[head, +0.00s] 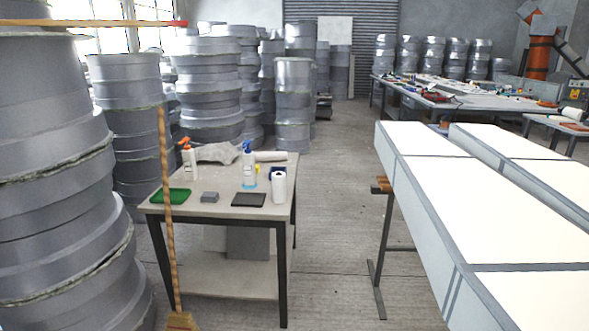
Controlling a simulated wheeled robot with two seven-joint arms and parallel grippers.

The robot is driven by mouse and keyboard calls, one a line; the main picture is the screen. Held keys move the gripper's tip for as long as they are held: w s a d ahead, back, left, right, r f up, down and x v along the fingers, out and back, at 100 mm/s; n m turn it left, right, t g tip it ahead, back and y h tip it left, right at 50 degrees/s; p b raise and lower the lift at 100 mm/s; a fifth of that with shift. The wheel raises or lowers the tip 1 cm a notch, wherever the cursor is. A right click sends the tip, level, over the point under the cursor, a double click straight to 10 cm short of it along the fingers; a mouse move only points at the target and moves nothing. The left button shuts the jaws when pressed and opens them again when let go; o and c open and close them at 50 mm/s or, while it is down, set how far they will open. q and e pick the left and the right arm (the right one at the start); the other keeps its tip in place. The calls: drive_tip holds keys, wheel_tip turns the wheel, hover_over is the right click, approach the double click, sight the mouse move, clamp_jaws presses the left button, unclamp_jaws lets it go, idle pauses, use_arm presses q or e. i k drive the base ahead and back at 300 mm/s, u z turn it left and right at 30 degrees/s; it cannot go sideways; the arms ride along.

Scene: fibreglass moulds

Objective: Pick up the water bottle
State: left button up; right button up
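A small table (215,211) stands in front of me, left of centre. On it is a white spray bottle with a blue head (249,168), upright near the middle. A white spray bottle with an orange head (189,162) stands upright at the back left. A white upright cylinder (279,187) stands near the right edge; I cannot tell whether it is a bottle or a roll. I cannot tell which of these is the water bottle. Neither of my grippers is in view.
The table also holds a green tray (171,196), a grey block (209,197) and a dark flat tray (248,199). A broom (168,210) stands upright before its left side. Stacked grey moulds (50,190) fill the left. Long white panels (480,190) stand right.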

sight(248, 156)
drive_tip(key=u, duration=0.65)
drive_tip(key=i, duration=1.95)
drive_tip(key=u, duration=0.65)
